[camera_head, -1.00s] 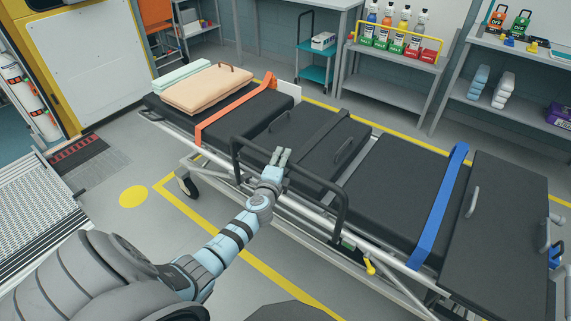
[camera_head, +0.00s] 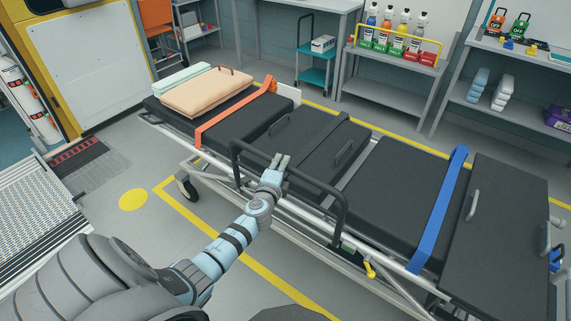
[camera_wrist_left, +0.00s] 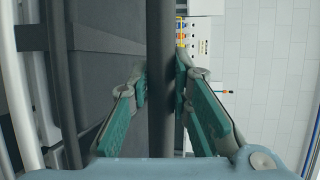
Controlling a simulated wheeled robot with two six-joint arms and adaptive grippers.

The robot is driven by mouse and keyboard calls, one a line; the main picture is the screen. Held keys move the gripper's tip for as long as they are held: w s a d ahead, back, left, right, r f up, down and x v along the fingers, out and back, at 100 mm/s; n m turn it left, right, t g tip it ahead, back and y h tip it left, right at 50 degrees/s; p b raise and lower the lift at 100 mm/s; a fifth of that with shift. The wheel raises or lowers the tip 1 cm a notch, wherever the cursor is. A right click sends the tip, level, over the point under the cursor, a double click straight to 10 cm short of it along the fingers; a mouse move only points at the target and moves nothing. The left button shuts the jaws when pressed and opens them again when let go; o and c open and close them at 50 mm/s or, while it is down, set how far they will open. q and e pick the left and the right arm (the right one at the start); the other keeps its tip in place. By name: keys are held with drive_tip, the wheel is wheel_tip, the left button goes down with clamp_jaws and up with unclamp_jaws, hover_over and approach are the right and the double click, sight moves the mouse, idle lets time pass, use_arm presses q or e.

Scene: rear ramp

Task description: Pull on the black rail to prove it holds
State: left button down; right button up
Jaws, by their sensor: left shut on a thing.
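The black rail (camera_head: 300,178) runs along the near side of the stretcher, standing up with its ends bent down. My left gripper (camera_head: 281,162) reaches in from the lower left and is shut on the rail's top bar, left of its middle. In the left wrist view, the black rail (camera_wrist_left: 161,90) runs upright in the picture between the two teal-padded fingers (camera_wrist_left: 161,80). My right gripper is not in view.
The stretcher has black pads (camera_head: 405,195), an orange strap (camera_head: 236,110) and a blue strap (camera_head: 438,210). Shelves with bottles (camera_head: 395,50) stand behind. Marked floor (camera_head: 240,270) is clear at the near side.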

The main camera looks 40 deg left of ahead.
use_arm(q)
drive_tip(key=shift+s+f, duration=0.1)
drive_tip(key=shift+s, duration=0.6)
idle(0.4)
drive_tip(key=shift+w, duration=0.75)
drive_tip(key=c, duration=0.8)
unclamp_jaws()
